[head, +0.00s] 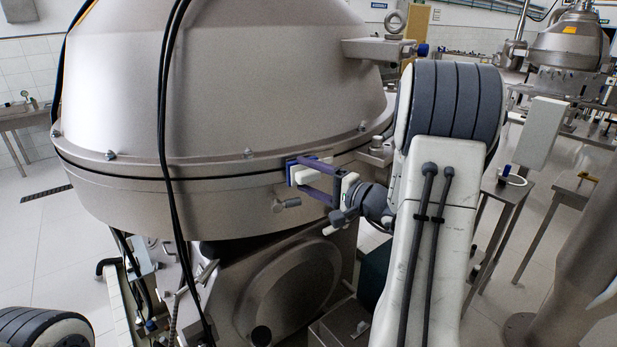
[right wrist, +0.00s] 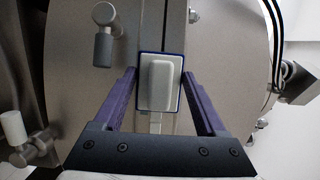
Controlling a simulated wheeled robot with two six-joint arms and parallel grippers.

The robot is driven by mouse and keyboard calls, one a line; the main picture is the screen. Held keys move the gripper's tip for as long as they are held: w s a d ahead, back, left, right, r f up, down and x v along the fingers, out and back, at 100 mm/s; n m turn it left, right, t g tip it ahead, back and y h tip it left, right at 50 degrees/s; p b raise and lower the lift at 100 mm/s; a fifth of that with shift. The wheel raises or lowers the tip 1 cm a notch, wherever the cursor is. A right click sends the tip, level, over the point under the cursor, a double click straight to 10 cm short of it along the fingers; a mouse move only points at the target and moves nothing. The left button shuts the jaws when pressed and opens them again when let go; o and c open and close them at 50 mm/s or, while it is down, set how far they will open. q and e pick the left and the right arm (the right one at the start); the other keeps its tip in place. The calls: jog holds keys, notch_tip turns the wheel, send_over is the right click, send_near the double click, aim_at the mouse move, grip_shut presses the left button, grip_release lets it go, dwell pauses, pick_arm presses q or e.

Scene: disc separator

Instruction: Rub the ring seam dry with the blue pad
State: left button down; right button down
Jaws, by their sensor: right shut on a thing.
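The separator's large steel bowl housing (head: 215,85) fills the left and middle of the head view. Its ring seam (head: 225,178) is a dark line around the housing below a bolted flange; it also runs up behind the pad in the right wrist view (right wrist: 163,22). The blue pad (head: 291,172) has a white grip block and lies flat against the housing at the seam. In the right wrist view the pad (right wrist: 162,85) sits between the purple fingers. My right gripper (head: 303,174) is shut on its block. The pad hides the seam behind it. My left gripper is out of view.
A small knobbed handle (head: 286,204) sticks out just below the pad. Black cables (head: 164,130) hang down across the housing and seam to the left. A bracket with an eye bolt (head: 385,48) juts out above right. A side table (head: 505,188) stands right.

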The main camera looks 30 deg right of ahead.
jog(key=shift+w+b, duration=0.45)
jog(key=shift+w, duration=0.15)
jog(key=shift+d, duration=0.1)
jog(key=d+b, duration=0.2)
jog(key=d, duration=0.5)
jog(key=shift+s, duration=0.3)
jog(key=shift+a, duration=0.1)
jog(key=a+b, duration=0.1)
jog(key=a, duration=0.1)
jog(key=a+b, duration=0.3)
jog(key=shift+w+a+f+b, duration=0.15)
jog(key=shift+w+a+b, duration=0.15)
jog(key=shift+a+b, duration=0.1)
jog(key=shift+a, duration=0.35)
jog(key=shift+a+r, duration=0.2)
